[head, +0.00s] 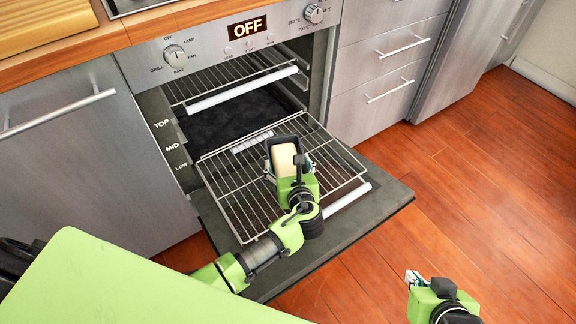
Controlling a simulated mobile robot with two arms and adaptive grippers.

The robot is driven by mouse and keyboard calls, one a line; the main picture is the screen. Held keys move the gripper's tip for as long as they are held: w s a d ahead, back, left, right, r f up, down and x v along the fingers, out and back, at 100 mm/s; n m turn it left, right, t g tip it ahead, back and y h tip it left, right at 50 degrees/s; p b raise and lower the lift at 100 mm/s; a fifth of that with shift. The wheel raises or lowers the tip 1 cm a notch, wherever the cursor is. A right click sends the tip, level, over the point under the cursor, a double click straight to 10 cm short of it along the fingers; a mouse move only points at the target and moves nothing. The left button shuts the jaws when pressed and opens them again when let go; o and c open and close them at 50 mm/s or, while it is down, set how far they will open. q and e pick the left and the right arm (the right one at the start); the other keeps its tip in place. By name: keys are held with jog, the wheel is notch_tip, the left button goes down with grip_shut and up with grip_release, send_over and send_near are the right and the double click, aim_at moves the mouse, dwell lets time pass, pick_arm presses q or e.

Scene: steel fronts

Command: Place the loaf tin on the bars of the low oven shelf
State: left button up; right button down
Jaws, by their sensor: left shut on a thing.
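The loaf tin (285,157) looks like a dark-edged box with a pale cream top, in the middle of the head view. My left gripper (287,164) is shut on it and hides its near part. The tin appears over the bars of the pulled-out low oven shelf (232,195); I cannot tell whether it touches them. The wire shelf slopes across the view above the open oven door, with a white front bar at its right. My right gripper (413,278) is apart from these at the lower right, over the floor; its jaw opening is unclear.
The oven door (378,208) is lowered flat beneath the shelf. An upper rack (228,78) with a white front bar sits inside the oven. TOP, MID and LOW labels mark its left side. Steel drawers (378,75) stand to the right. Bars around the tin are clear.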

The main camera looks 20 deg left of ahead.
pick_arm(q)
jog(key=shift+r, duration=0.1)
jog(key=o, duration=1.8)
jog(key=shift+f, duration=0.2)
jog(key=shift+c, duration=0.2)
jog(key=shift+s+d+r, duration=0.1)
jog(key=shift+r, duration=0.05)
